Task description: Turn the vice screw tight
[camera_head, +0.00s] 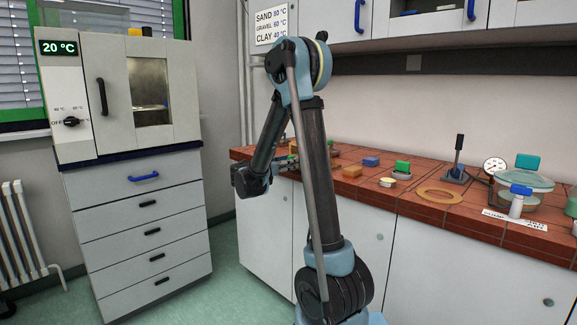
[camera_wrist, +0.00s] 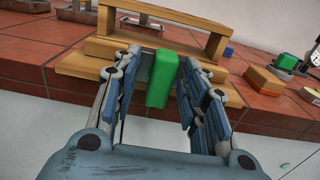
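In the wrist view, a green upright block (camera_wrist: 162,80), which looks like the handle of the vice screw, stands out from the front of a wooden frame (camera_wrist: 98,48) that looks like the vice. My gripper (camera_wrist: 160,64) is open, with one blue finger on each side of the green handle. A gap shows on the handle's left; on its right the finger is close, and I cannot tell if it touches. In the head view, my gripper (camera_head: 286,163) is at the bench's front edge, and my arm largely hides the vice behind it.
A cabinet oven (camera_head: 85,95) stands left. Green floor in front is clear.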

